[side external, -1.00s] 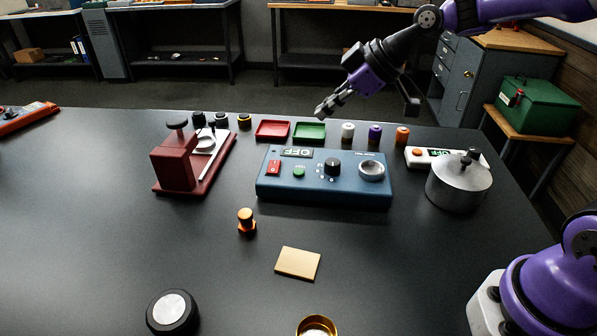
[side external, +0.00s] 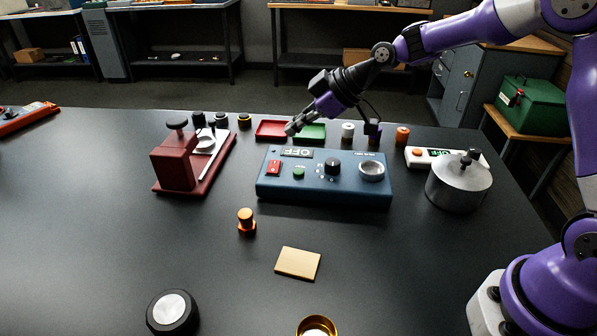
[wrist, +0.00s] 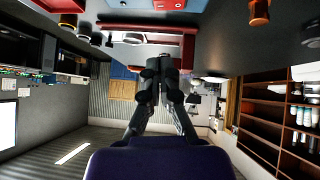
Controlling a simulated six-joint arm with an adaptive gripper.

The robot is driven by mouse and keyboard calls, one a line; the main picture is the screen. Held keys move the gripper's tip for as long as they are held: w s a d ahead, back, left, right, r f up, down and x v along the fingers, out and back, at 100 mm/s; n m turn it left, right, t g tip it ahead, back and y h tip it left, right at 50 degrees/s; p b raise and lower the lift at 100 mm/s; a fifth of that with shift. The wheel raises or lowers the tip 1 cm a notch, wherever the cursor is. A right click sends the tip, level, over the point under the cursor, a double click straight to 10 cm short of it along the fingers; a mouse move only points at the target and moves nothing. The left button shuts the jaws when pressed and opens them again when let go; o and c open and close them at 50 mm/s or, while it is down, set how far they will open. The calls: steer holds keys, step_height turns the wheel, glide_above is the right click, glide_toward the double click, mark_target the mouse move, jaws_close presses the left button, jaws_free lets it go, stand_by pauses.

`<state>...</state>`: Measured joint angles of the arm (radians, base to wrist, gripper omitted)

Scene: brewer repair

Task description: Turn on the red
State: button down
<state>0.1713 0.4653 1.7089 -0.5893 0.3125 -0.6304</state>
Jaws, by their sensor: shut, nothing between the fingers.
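A blue control box (side external: 325,192) stands mid-table in the side view, with a display reading OFF. A red switch (side external: 274,168) is at the left of its top face, beside a green button (side external: 298,173), a black knob (side external: 332,166) and a round silver dish (side external: 371,170). My gripper (side external: 291,129) is shut and empty, above and behind the box's left half, in front of the red and green trays in the picture. It is apart from the switch. In the wrist view my shut fingers (wrist: 158,78) point up the picture, and part of the blue box shows at the top edge.
A red press (side external: 174,166) stands left of the box. A silver pot (side external: 458,184) and a white OFF box (side external: 424,156) stand right. A red tray (side external: 272,130), a green tray (side external: 310,132) and small cylinders lie behind. An orange knob (side external: 246,219) and beige block (side external: 298,263) are in front.

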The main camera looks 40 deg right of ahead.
mark_target(268, 166)
steer(key=x, duration=0.4)
steer(key=f, duration=0.3)
steer(key=shift+w+f, duration=0.2)
steer(key=shift+w, duration=0.05)
steer(key=shift+d+f, duration=0.1)
steer(key=shift+f, duration=0.35)
steer(key=shift+w+d+f, duration=0.1)
steer(key=shift+w+f, duration=0.1)
steer(key=shift+f, duration=0.15)
steer(key=shift+s+r, duration=0.1)
steer(key=shift+s, duration=0.05)
steer(key=shift+s+a+r, duration=0.2)
steer(key=shift+s+a, duration=0.25)
steer(key=shift+a, duration=0.1)
